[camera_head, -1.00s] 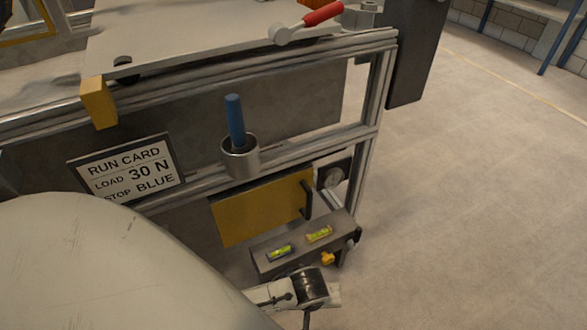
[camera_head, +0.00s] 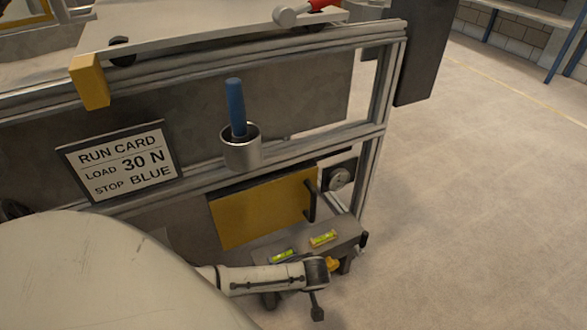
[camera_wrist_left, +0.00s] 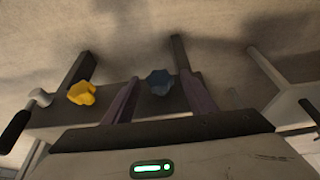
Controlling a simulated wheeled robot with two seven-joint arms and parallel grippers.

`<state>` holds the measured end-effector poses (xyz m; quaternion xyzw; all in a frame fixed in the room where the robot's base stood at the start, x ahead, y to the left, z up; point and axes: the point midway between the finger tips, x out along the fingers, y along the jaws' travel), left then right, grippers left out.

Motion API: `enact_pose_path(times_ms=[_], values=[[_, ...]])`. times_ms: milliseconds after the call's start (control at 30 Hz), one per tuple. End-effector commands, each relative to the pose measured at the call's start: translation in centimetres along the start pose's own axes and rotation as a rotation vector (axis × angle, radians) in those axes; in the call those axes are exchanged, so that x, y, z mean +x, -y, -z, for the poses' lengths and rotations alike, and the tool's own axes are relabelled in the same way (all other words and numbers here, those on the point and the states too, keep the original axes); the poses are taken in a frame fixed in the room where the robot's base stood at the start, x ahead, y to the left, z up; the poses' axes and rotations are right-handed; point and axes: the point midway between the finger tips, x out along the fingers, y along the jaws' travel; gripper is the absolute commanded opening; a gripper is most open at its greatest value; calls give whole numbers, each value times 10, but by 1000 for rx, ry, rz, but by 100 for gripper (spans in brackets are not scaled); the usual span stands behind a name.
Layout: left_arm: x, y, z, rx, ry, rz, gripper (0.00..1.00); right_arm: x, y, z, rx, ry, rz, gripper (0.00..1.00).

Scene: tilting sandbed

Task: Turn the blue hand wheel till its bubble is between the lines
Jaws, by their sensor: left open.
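The blue hand wheel (camera_wrist_left: 158,82) is a small lobed knob in the left wrist view. It lies between the fingers of my left gripper (camera_wrist_left: 160,79), which is open; contact cannot be told. In the head view my left arm hides the wheel and the fingers. Two bubble vials sit on top of the grey block (camera_head: 347,240): a green one with a darker, bluish mount (camera_head: 284,256) at left and a yellow-mounted one (camera_head: 323,238) at right. Their bubbles are too small to read. My right gripper is not in view.
A yellow hand wheel (camera_wrist_left: 82,93) is left of the blue one in the wrist view. Above the block are a yellow panel (camera_head: 262,208) with a dark handle and a cup (camera_head: 241,154) holding a blue-handled tool. The run card (camera_head: 120,163) reads 30 N, STOP BLUE. Floor at right is clear.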

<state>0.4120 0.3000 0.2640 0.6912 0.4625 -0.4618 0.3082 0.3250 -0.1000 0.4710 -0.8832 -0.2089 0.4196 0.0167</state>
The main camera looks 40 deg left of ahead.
Motion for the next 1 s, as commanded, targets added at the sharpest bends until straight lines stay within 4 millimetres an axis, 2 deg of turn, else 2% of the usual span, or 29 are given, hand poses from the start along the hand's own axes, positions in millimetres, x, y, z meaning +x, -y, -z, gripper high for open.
enact_pose_path(times_ms=[100, 367, 500, 600, 1000], values=[[6, -1, 0, -1, 0, -1, 51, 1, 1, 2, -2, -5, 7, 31], [5, -1, 0, -1, 1, -1, 50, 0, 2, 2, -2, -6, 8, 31], [5, 0, 0, 0, 1, -1, 26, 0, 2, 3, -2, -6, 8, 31], [5, 0, 0, 0, 1, -1, 12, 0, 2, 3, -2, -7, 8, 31], [3, -3, -2, 33, 6, 85, 12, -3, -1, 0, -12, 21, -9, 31]])
